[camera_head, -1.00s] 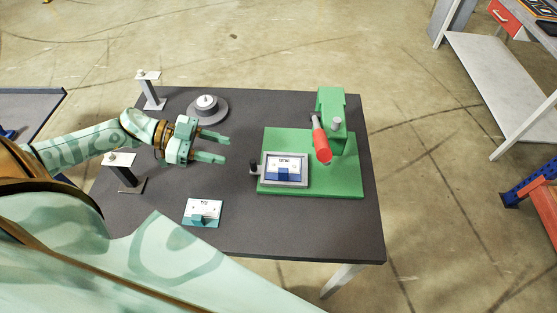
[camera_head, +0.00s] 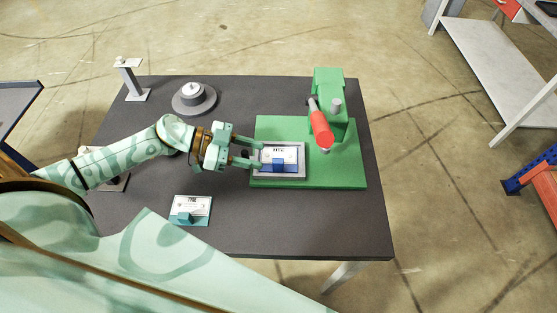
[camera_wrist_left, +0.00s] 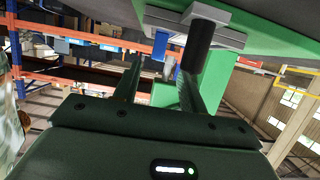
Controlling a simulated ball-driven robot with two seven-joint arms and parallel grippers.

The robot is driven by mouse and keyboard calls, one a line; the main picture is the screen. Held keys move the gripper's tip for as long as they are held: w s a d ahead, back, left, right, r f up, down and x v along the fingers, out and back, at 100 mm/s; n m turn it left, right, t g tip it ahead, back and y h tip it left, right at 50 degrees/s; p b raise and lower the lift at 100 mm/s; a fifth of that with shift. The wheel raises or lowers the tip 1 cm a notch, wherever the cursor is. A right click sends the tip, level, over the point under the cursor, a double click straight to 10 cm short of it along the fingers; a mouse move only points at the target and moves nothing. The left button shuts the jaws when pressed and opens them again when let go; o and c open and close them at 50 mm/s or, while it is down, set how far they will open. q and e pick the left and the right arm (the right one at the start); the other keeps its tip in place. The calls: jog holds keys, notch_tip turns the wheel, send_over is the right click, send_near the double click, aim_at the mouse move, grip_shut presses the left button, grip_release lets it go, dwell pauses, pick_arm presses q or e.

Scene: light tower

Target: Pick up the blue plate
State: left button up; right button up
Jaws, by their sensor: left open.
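The blue plate (camera_head: 284,167), a white card with a blue block on its front, sits in a grey frame (camera_head: 302,174) on the green base of a press. My left gripper (camera_head: 256,155) is open at the left edge of this frame. Its fingertips reach the frame's side, with the frame's dark knob (camera_head: 245,153) near or between them. In the left wrist view the dark knob (camera_wrist_left: 197,45) shows close to the right finger, and nothing is gripped. Whether a finger touches the knob or frame I cannot tell. My right gripper is not in view.
The green press (camera_head: 328,90) with a red handle (camera_head: 321,129) stands behind the frame. A teal-block plate (camera_head: 190,209) lies at the table's front. A grey round stand (camera_head: 194,99) and a small post (camera_head: 131,78) stand at the back left. The dark table's front right is clear.

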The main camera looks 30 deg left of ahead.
aim_at(276, 161)
pick_arm(q)
jog(key=x, duration=0.5)
jog(key=shift+s+d+b, duration=0.15)
jog(key=shift+d+b, duration=0.15)
jog(key=shift+b, duration=0.05)
grip_shut()
